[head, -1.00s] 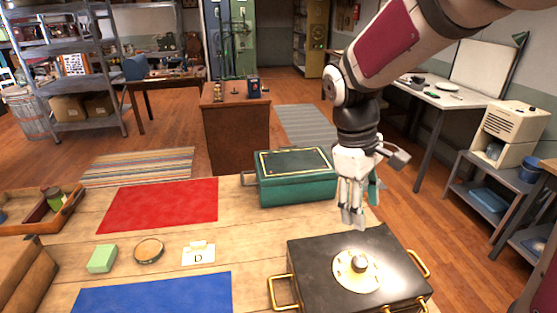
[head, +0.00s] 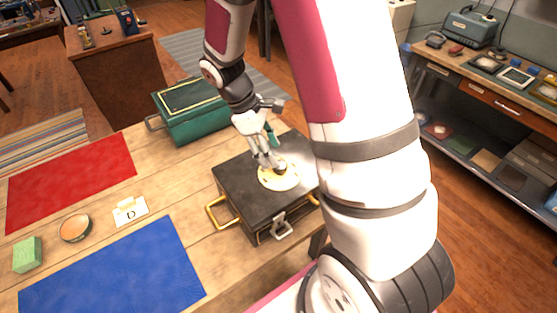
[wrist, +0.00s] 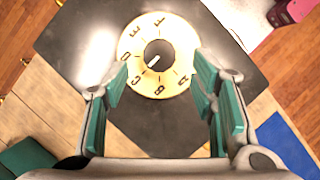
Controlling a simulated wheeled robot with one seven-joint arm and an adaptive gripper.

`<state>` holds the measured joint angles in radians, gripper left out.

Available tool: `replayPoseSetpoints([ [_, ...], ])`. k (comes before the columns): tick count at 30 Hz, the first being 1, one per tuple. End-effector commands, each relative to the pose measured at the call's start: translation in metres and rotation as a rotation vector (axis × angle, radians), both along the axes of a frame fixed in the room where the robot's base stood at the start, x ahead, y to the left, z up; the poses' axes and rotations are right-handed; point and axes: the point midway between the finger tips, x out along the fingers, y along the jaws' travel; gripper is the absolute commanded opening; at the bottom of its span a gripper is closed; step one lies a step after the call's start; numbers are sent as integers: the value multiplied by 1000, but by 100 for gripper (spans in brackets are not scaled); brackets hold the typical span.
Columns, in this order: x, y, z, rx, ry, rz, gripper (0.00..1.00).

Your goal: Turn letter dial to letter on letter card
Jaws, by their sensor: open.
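A black box (head: 247,190) with brass handles stands on the wooden table. On its lid is a round cream-gold letter dial (head: 279,180) with a dark central knob. In the wrist view the dial plate (wrist: 182,40) shows letters around its rim, and the white mark on the knob (wrist: 158,52) points to the lower left. Which letter it meets is hard to read. The letter card (head: 131,211) is white, shows D, and lies left of the box. My gripper (head: 270,164) is open, just above the dial, its green-padded fingers (wrist: 160,70) either side of the knob, apart from it.
A green box (head: 190,112) stands behind the black box. Red (head: 70,180) and blue (head: 110,270) mats, a green block (head: 27,255) and a round bowl-like thing (head: 75,228) lie to the left. A loaded workbench (head: 480,80) stands at right.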

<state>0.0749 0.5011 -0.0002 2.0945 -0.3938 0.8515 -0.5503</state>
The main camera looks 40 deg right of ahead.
Motion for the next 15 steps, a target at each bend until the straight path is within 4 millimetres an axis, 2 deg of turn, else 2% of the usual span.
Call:
replayPoseSetpoints([
  [6,-10,-9,-31,0,2,-2,52],
  [15,-13,-13,-45,0,-1,0,52],
])
